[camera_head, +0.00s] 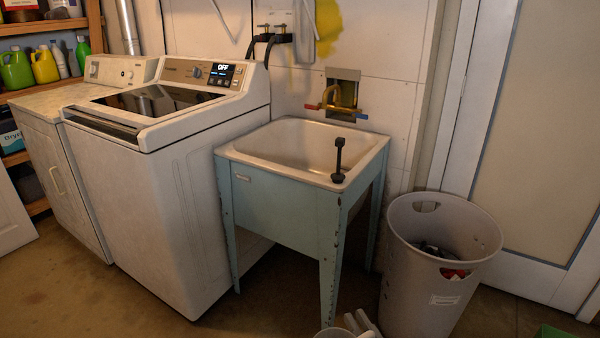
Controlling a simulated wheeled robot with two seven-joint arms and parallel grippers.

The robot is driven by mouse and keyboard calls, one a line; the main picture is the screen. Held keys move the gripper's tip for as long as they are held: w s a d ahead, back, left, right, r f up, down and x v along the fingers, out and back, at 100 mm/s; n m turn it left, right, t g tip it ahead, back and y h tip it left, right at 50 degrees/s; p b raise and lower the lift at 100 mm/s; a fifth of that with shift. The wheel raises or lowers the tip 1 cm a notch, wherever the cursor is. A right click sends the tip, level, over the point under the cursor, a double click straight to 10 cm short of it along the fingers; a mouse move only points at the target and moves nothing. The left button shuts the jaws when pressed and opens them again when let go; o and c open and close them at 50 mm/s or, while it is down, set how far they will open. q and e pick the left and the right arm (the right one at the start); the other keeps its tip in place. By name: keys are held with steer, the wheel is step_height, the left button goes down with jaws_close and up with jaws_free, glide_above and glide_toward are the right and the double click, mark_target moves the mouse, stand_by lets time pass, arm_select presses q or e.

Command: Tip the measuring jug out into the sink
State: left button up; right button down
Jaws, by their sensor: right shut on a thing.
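The utility sink (255,205) has a pale basin in a worn blue-green stand, in the middle of the view. The basin looks empty where its inside shows. At the bottom edge, the rim of what looks like the measuring jug (330,333) shows, mostly cut off by the frame. My right gripper (360,320) is beside it, shut on it, in front of the sink and below its rim. The jug's contents and tilt cannot be seen. My left gripper is not in view.
A black upright tool (338,162) stands at the sink's front right corner. A brass tap (341,96) is on the wall behind. A grey bin (437,270) with dark items stands right of the sink. A white washer (175,190) stands close on the left.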

arm_select(q)
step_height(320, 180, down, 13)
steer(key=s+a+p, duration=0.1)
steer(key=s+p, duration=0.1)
steer(key=p, duration=0.9)
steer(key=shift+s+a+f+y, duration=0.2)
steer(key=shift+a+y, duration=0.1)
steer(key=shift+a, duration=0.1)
arm_select(e)
steer(key=s+d+r+m+h, duration=0.2)
steer(key=d+r+h, duration=0.1)
steer(key=d+r, duration=0.2)
steer(key=s+d+r+m+t+h, duration=0.1)
steer(key=s+d+r+m+h, duration=0.1)
steer(key=d+r, duration=0.3)
step_height(320, 180, up, 3)
steer(key=shift+s+r+h, duration=0.15)
steer(key=shift+s+h, duration=0.3)
steer(key=shift+h, duration=0.35)
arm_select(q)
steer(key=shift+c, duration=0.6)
